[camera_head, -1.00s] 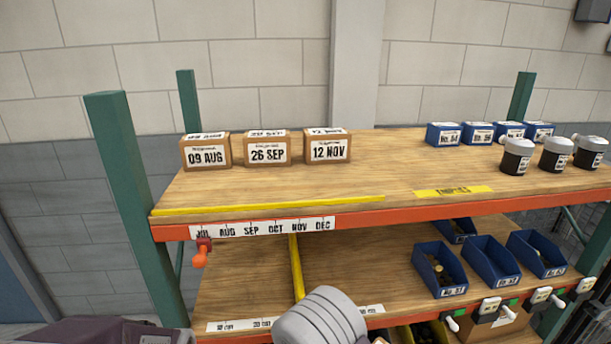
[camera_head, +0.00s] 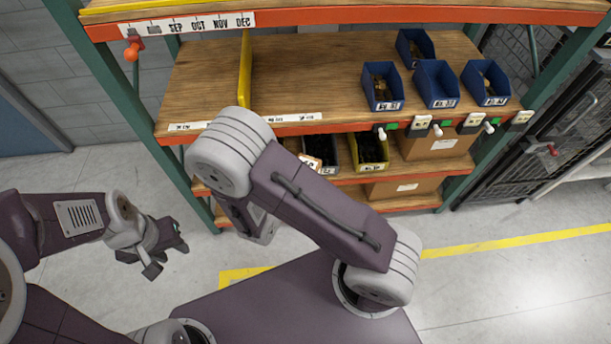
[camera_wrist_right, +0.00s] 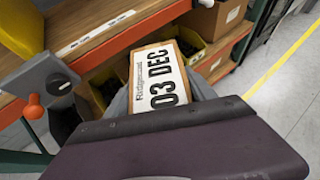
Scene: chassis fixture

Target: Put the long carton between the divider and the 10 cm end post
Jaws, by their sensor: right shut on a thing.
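In the right wrist view, a brown carton (camera_wrist_right: 160,78) with a white "03 DEC" label sits in my right gripper (camera_wrist_right: 160,98), which is shut on it. In the head view my right arm hides that gripper and most of the carton. A yellow divider (camera_head: 245,68) stands on the middle shelf, left of its centre; a yellow piece also shows in the right wrist view (camera_wrist_right: 18,28). I cannot identify the 10 cm end post. My left gripper (camera_head: 166,252) is open and empty over the floor, away from the shelf.
Blue bins (camera_head: 437,85) stand at the right of the middle shelf (camera_head: 300,65). A yellow bin (camera_head: 370,150) and boxes (camera_head: 435,145) are on the shelf below. An orange knob (camera_head: 132,50) hangs from the top beam. The middle shelf is clear around the divider.

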